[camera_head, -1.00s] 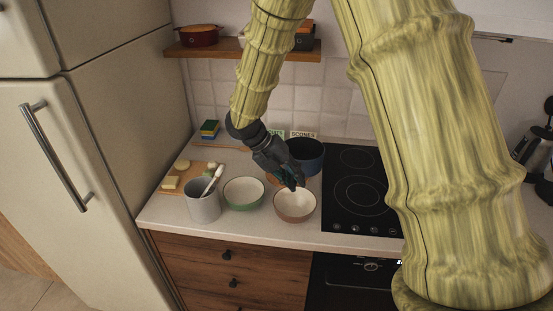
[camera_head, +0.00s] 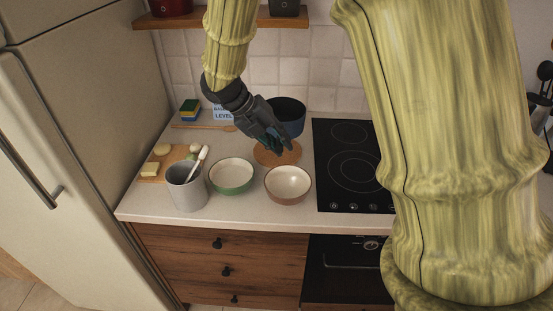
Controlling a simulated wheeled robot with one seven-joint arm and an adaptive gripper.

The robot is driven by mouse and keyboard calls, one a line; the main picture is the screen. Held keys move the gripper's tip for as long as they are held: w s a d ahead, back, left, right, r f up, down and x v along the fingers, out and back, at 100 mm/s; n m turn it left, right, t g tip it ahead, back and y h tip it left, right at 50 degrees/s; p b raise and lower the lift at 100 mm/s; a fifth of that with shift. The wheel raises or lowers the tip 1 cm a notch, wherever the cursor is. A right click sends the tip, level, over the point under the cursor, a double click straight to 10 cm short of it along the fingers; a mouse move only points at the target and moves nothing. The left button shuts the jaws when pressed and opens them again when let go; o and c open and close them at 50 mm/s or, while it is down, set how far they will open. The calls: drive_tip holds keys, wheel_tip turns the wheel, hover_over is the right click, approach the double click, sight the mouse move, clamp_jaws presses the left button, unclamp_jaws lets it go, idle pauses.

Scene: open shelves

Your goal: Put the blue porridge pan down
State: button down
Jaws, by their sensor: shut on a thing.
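The blue porridge pan (camera_head: 288,117) is dark blue and round, with an open top. It is at the back of the counter, left of the black hob. My gripper (camera_head: 279,147) comes down from the upper left and is shut on the pan at its near left side; the fingers hide part of the pan. A round brown cork mat (camera_head: 290,156) lies on the counter just in front of and below the pan. I cannot tell whether the pan is held above the counter or touches it.
The black hob (camera_head: 347,165) is at the right. A white-and-brown bowl (camera_head: 288,183) and a green bowl (camera_head: 232,175) stand in front. A grey crock (camera_head: 187,189) with a utensil, a cutting board (camera_head: 150,179) with food and a sponge (camera_head: 189,110) are at the left.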

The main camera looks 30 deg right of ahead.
drive_tip(key=shift+f, duration=0.35)
drive_tip(key=w+f, duration=0.1)
drive_tip(key=f, duration=0.2)
drive_tip(key=w+f+p, duration=0.1)
drive_tip(key=w+f, duration=0.1)
drive_tip(key=f, duration=0.2)
drive_tip(key=w+f+p, duration=0.1)
drive_tip(key=f, duration=0.3)
drive_tip(key=shift+w, duration=0.3)
drive_tip(key=c, duration=1.5)
unclamp_jaws()
drive_tip(key=shift+a, duration=0.1)
drive_tip(key=shift+o, duration=0.8)
drive_tip(key=shift+s+r, duration=0.1)
drive_tip(key=shift+s, duration=0.05)
drive_tip(key=shift+s+r, duration=0.4)
drive_tip(key=shift+s, duration=0.3)
drive_tip(key=shift+w+f, duration=0.35)
drive_tip(key=shift+w, duration=0.3)
drive_tip(key=b+v, duration=0.2)
drive_tip(key=v, duration=1)
